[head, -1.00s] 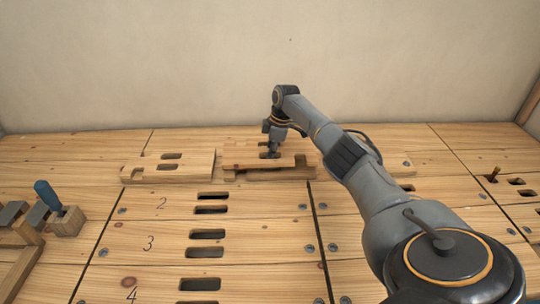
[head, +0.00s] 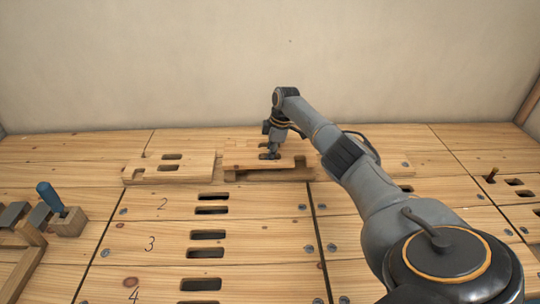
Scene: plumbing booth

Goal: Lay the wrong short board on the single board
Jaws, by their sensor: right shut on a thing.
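My right gripper (head: 269,154) points down at the back middle of the bench, shut on a short wooden board (head: 245,162). The held board lies almost level just above the bench. Dark gaps show beneath its front edge, and I cannot tell whether it touches what is under it. Another pale board with two slots (head: 143,168) lies flat to its left, close to it. I cannot tell from the picture which piece is the single board. My left gripper is not in view.
The plank bench has slots beside the painted numbers 2 (head: 163,203) and 3 (head: 149,243). A blue-handled tool (head: 50,197) stands in a wooden block at the left. A plain wall closes the back.

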